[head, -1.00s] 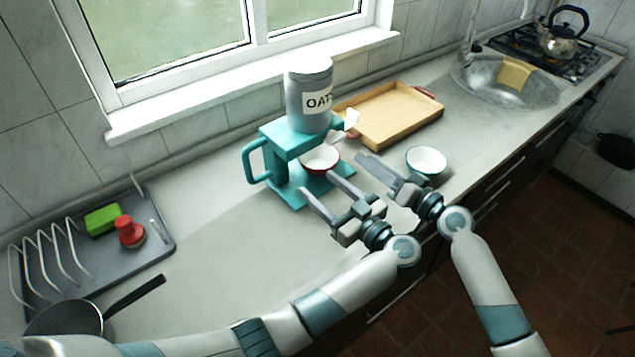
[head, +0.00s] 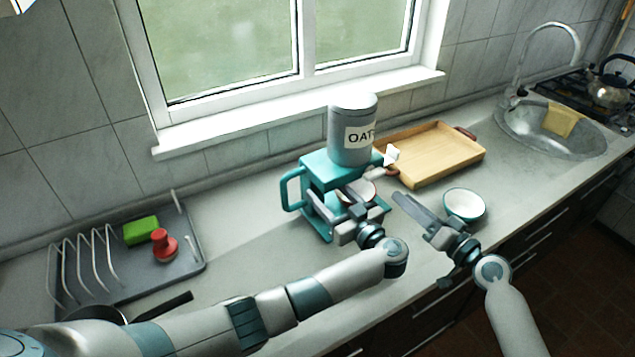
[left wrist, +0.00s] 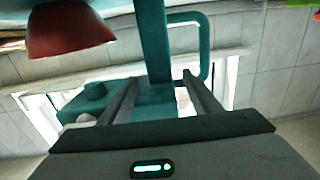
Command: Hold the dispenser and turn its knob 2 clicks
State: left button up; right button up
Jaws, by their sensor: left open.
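The teal dispenser (head: 320,168) stands on the counter with a grey OATS canister (head: 352,130) on top and a loop handle on its left. A white knob (head: 391,155) sticks out at its right. A red bowl (head: 362,190), white inside, stands under it, partly hidden by my left gripper (head: 323,193). That gripper is open at the dispenser's front. In the left wrist view, the teal post (left wrist: 153,40) shows between its fingers (left wrist: 160,77); contact cannot be told. My right gripper (head: 402,200) is right of the dispenser, below the knob, seen edge-on.
A wooden tray (head: 440,152) lies behind to the right. A white bowl (head: 464,204) stands close to my right gripper. A grey rack (head: 130,280) with a green sponge (head: 141,230) and red object (head: 164,245) is at left, beside a pan (head: 160,308). Counter between rack and dispenser is clear.

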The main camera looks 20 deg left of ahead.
pick_arm(q)
jog(key=x, duration=0.5)
